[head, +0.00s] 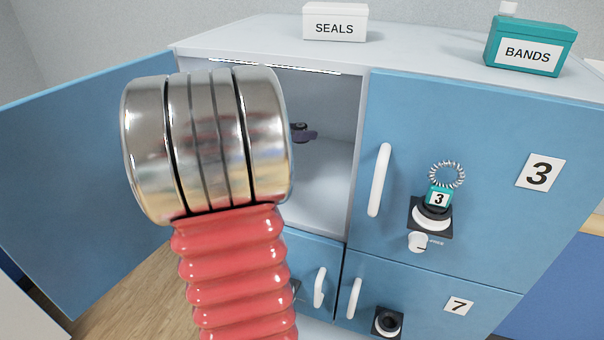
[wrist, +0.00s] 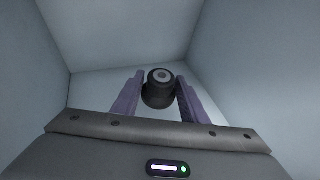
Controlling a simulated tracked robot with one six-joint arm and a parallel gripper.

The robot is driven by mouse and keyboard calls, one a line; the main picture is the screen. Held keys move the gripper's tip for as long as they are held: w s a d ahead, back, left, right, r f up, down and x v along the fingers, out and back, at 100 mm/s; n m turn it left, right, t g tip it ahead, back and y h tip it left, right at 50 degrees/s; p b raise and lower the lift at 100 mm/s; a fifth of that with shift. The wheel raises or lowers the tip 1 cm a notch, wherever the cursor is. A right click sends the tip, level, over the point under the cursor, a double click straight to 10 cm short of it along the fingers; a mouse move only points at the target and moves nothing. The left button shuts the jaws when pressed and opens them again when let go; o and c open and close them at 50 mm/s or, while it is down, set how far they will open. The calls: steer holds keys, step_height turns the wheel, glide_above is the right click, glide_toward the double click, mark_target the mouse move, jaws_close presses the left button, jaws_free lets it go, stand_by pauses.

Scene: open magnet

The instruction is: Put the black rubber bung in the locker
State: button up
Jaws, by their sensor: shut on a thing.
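The black rubber bung (wrist: 159,90) is a short dark cylinder with a pale ring and dark centre on its end. In the wrist view it sits between the two purple fingers of my gripper (wrist: 159,97), which are shut on it. Pale locker walls surround them. In the head view the open locker (head: 325,175) has its blue door (head: 85,170) swung out to the left. A purple fingertip of my gripper (head: 303,133) shows inside it with a dark piece beside it. My silver and red arm hides most of the opening and the rest of the gripper.
Locker door 3 (head: 465,180) is shut, with a white handle (head: 379,180) and a key with a tag (head: 438,197) at its lock. Door 7 (head: 430,295) is below. A SEALS box (head: 335,22) and a teal BANDS box (head: 528,50) stand on top (head: 410,55).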

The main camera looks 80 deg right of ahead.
steer(key=shift+s+d+r, duration=0.15)
steer(key=shift+s+d, duration=0.15)
steer(key=shift+d, duration=0.05)
glide_above(302, 168)
steer(key=shift+f, duration=3.15)
steer(key=shift+f, duration=1.9)
